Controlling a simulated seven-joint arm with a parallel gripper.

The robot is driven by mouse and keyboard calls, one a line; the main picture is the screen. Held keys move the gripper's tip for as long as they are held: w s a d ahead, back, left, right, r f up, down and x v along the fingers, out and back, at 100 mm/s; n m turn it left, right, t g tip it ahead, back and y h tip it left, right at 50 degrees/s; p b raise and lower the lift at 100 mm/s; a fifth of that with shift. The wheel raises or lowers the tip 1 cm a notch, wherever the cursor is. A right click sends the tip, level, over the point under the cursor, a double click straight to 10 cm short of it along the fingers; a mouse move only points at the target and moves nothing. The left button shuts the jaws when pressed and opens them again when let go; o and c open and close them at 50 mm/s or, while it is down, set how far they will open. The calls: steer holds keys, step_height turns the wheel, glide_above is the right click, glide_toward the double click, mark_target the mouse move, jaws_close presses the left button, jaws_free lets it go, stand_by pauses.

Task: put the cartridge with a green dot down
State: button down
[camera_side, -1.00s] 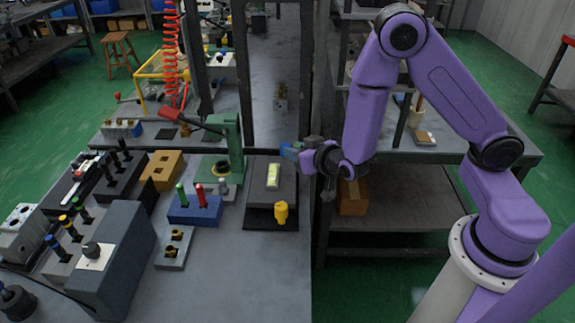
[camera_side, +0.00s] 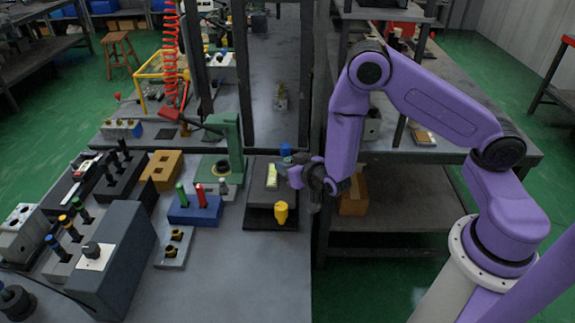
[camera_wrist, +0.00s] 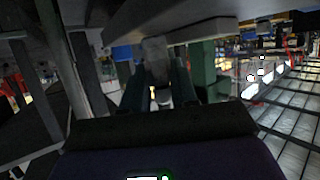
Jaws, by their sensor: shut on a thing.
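My gripper (camera_side: 290,176) is at the right edge of the dark pad in the side view, low over it. In the wrist view its two fingers (camera_wrist: 161,88) are shut on a grey block-like piece (camera_wrist: 155,50), taken as the cartridge. No green dot shows on it. In the side view the held piece is too small and too covered by the gripper to make out. I cannot tell whether it touches the surface below.
A small blue piece (camera_side: 286,149) is behind the gripper.

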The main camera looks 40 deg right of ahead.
steer(key=shift+f, duration=0.1)
steer(key=c, duration=0.9)
jaws_free()
steer(key=shift+f, duration=0.1)
steer(key=shift+o, duration=0.2)
steer(key=v, duration=1.7)
steer(key=s+a+r+n+g+y, duration=0.2)
steer(key=s+a+n+g+y, duration=0.45)
steer(key=s+a+g, duration=0.45)
steer(key=s+d+r+n+g, duration=0.2)
steer(key=s+d+r+n, duration=0.1)
steer(key=s+r, duration=0.1)
steer(key=shift+s+d+r+n+h, duration=0.2)
steer(key=shift+s+r+n+h, duration=0.2)
steer(key=shift+s, duration=0.35)
steer(key=d+r+n+h, duration=0.1)
steer(key=d, duration=0.2)
steer(key=s+d+r+n+h, duration=0.1)
steer(key=d+r, duration=0.1)
steer(key=d, duration=0.1)
steer(key=d+r+n+h, duration=0.1)
steer(key=d, duration=0.2)
steer(key=shift+s+d+r+n+h, duration=0.15)
steer(key=shift+s+d+n+h, duration=0.2)
steer(key=shift+d, duration=0.05)
